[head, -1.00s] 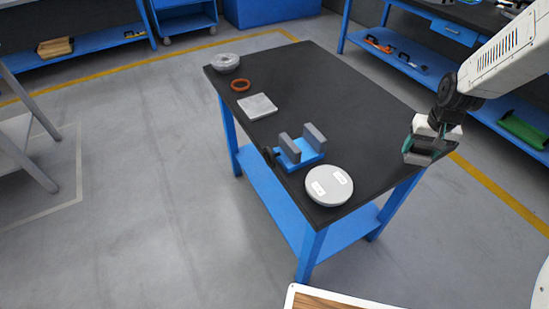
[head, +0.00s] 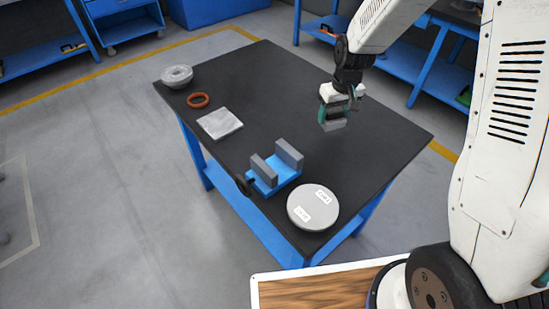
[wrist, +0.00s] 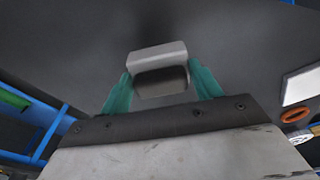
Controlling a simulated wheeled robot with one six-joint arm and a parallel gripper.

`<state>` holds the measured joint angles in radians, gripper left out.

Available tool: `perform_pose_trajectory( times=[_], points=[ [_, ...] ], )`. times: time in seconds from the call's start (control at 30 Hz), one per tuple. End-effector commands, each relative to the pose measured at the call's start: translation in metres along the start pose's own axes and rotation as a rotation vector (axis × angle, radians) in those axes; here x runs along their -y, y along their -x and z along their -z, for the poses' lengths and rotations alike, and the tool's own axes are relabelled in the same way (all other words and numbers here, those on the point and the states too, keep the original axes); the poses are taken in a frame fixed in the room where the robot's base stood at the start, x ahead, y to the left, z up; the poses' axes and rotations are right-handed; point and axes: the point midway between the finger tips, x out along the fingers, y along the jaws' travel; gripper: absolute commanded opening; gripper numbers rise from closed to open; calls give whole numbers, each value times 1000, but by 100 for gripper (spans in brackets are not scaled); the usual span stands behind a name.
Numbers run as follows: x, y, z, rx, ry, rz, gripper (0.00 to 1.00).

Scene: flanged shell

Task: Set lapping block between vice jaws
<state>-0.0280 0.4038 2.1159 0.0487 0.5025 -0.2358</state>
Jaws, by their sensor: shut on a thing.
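The lapping block, a grey block (head: 333,125), hangs below my gripper (head: 336,112) over the right part of the black table. In the wrist view the block (wrist: 158,56) sits between the two teal fingers of my gripper (wrist: 160,85), which is shut on it. The vice has a blue base (head: 278,181) and two upright grey jaws (head: 289,153) with an open gap between them. It stands near the table's front edge, with a dark handle at its front left. My gripper is above and to the right of the vice, clear of it.
A round grey disc (head: 313,207) with white labels lies right of the vice. A light square plate (head: 220,123), an orange ring (head: 198,100) and a grey flanged part (head: 177,76) lie to the left on the table (head: 260,75). The tabletop between vice and gripper is clear.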

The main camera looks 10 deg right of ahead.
Motion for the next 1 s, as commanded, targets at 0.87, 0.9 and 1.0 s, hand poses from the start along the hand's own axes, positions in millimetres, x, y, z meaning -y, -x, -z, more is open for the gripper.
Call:
perform_pose_trajectory(
  times=[0.87, 0.9, 1.0],
  points=[
    [214, 85, -82, 3, 1927, 238, 27],
    [214, 78, -83, 4, 1931, 240, 27],
    [213, 58, -85, 5, 1931, 239, 27]
  ],
)
